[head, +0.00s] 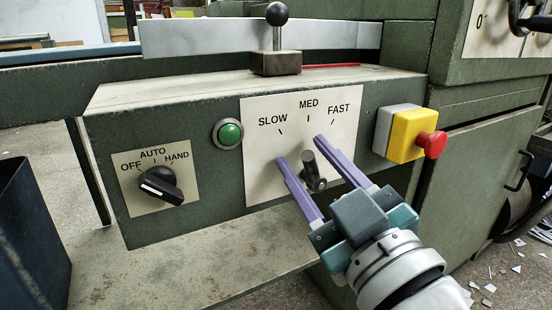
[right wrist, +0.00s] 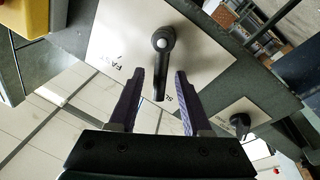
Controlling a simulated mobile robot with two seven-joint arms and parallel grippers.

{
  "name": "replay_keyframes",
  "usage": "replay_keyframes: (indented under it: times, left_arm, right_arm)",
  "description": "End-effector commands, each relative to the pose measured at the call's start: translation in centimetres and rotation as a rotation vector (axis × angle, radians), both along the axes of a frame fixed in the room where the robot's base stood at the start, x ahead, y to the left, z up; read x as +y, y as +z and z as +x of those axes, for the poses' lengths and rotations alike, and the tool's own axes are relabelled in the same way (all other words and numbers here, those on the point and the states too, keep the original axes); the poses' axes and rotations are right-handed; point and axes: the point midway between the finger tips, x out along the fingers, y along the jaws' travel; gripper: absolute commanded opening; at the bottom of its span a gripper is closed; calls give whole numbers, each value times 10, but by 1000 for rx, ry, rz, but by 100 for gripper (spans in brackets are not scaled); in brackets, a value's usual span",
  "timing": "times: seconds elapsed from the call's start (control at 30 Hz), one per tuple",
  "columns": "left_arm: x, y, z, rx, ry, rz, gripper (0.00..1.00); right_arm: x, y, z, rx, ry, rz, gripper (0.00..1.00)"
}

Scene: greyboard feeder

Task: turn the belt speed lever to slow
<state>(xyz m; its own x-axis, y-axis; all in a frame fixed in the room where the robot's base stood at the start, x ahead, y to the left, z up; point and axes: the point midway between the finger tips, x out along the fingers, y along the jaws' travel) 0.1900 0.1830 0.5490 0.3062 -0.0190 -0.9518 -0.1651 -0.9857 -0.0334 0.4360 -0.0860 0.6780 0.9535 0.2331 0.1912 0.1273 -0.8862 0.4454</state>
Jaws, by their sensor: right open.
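The belt speed lever (head: 309,164) is a short dark handle on a pale plate (head: 345,103) marked SLOW, MED and FAST. In the right wrist view the lever (right wrist: 162,60) hangs between the fingertips (right wrist: 158,73), with a visible gap on each side. The lever partly hides the plate's lettering there. My left gripper is out of view.
A black OFF/AUTO/HAND knob (head: 160,186) and a green button (head: 229,132) are to the left. A red stop button (head: 431,144) on a yellow box (head: 405,136) is to the right. A black ball-topped lever (head: 277,38) stands above. Open space lies in front of the panel.

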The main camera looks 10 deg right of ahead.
Motion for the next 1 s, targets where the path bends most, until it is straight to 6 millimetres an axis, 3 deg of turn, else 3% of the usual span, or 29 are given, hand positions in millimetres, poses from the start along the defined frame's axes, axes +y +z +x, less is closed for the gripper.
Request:
replay_keyframes:
  times: [0.17, 0.4, 0.6, 1.0]
  left_arm:
    - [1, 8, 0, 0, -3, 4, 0]
    - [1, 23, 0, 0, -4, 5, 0]
    - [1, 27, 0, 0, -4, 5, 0]
    - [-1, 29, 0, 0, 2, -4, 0]
  right_arm:
    - [-4, -2, -16, 5, -1, 0, 48]
    - [-16, -11, -63, 6, 0, -3, 48]
    - [-22, -17, -89, 2, 0, -1, 48]
    - [-23, -18, -94, 1, 0, 0, 48]
